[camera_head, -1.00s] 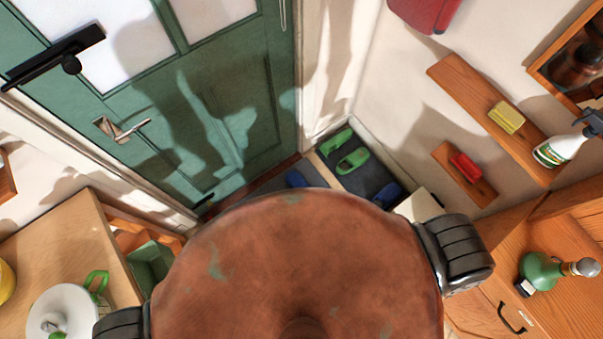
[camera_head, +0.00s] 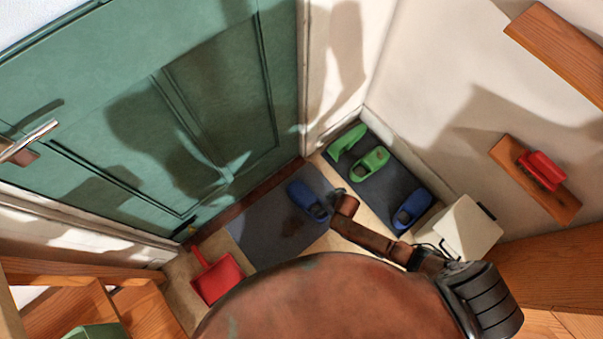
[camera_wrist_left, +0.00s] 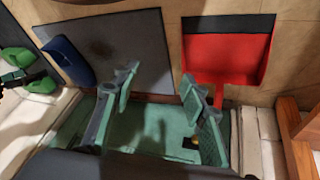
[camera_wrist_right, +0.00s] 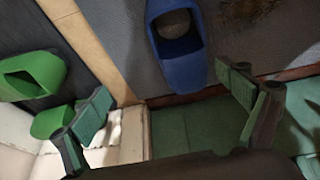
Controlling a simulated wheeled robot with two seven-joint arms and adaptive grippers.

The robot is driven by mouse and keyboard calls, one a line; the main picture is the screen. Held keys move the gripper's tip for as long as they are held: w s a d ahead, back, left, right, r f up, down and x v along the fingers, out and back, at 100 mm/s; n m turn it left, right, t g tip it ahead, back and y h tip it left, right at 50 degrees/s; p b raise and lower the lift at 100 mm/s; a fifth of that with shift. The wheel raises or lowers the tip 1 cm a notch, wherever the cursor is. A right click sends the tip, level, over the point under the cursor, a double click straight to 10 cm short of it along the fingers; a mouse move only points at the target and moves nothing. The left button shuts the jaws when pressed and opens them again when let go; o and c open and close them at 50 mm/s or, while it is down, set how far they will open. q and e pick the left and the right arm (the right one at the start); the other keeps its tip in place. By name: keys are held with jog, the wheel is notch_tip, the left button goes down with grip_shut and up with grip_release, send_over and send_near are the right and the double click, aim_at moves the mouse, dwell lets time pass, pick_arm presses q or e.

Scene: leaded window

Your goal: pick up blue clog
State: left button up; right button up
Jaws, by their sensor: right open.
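One blue clog (camera_head: 306,198) lies on the grey doormat (camera_head: 262,222) in front of the green door. A second blue clog (camera_head: 412,208) lies on the dark tray (camera_head: 378,190) at the right, beside two green clogs (camera_head: 370,162). My right gripper (camera_head: 338,194) is just right of the doormat clog in the head view. In the right wrist view its fingers (camera_wrist_right: 168,98) are spread and empty, with a blue clog (camera_wrist_right: 182,50) ahead between them. My left gripper (camera_wrist_left: 160,84) is open and empty in its wrist view; a blue clog (camera_wrist_left: 68,60) lies to its left.
A red dustpan (camera_head: 216,278) lies on the floor left of the doormat. A white box (camera_head: 466,230) stands right of the tray. A wall shelf (camera_head: 560,200) holds a red brush (camera_head: 541,171). The green door (camera_head: 150,120) stands close behind the doormat.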

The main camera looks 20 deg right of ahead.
aim_at(310, 201)
jog(key=shift+n+y, duration=0.3)
jog(key=w+a+f+b, duration=0.1)
jog(key=f+b, duration=0.1)
jog(key=w+a+f+b, duration=0.1)
jog(key=a+f+b, duration=0.1)
jog(key=w+a+f+b, duration=0.1)
jog(key=a+f+b, duration=0.1)
jog(key=shift+w, duration=0.25)
jog(key=shift+w+a+f+b, duration=0.1)
jog(key=shift+a+f+b, duration=0.1)
jog(key=shift+b, duration=0.2)
jog(key=shift+b+x, duration=0.75)
jog(key=shift+x, duration=0.25)
jog(key=b+x, duration=0.2)
jog(key=x, duration=0.1)
jog(key=shift+d+b, duration=0.2)
jog(key=shift+b, duration=0.1)
jog(key=shift+b+x, duration=0.9)
jog(key=shift+x, duration=0.15)
pick_arm(q)
notch_tip(310, 201, down, 7)
jog(key=w+t, duration=0.2)
jog(key=t, duration=0.2)
jog(key=shift+m+t+h, duration=0.3)
jog(key=shift+m+h, duration=0.1)
jog(key=shift+r, duration=0.1)
pick_arm(e)
jog(key=shift+r, duration=0.1)
jog(key=shift+a, duration=0.1)
jog(key=c, duration=1.6)
